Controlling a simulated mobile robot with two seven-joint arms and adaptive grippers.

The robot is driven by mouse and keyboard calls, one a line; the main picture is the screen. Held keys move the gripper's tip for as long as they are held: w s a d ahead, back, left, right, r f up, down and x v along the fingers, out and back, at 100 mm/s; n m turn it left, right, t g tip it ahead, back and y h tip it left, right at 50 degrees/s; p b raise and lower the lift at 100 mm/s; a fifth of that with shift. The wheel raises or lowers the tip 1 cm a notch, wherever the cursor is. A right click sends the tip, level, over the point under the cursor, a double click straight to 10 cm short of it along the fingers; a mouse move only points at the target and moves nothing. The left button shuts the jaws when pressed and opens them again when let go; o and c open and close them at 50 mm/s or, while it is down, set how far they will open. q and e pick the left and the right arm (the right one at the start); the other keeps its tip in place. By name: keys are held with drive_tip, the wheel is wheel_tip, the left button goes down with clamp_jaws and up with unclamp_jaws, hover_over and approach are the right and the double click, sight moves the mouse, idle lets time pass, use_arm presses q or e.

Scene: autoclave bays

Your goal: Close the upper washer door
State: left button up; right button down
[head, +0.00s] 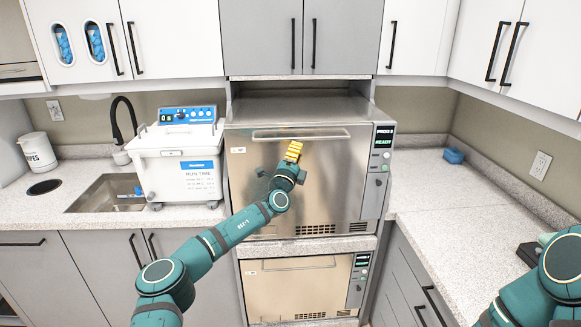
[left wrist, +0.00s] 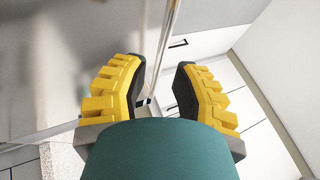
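The upper washer has a steel door (head: 335,180) whose front looks upright and flush with the machine. A slight gap at its edges cannot be ruled out. A long bar handle (head: 300,134) runs across the door's top. My left gripper (head: 293,150) is in front of the door, just below the middle of the handle, and hides part of the door. In the left wrist view its yellow fingers (left wrist: 158,95) are spread apart. A thin metal bar (left wrist: 168,45) shows beyond and between them; contact cannot be told.
A lower washer (head: 300,290) sits below, its front upright. A control panel (head: 379,160) is right of the upper door. A white ultrasonic bath (head: 180,165) and a sink (head: 105,193) stand left. The right counter (head: 440,195) is mostly clear, with a blue item (head: 453,156).

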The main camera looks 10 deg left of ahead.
use_arm(q)
drive_tip(key=shift+v, duration=2.75)
drive_tip(key=shift+d, duration=0.1)
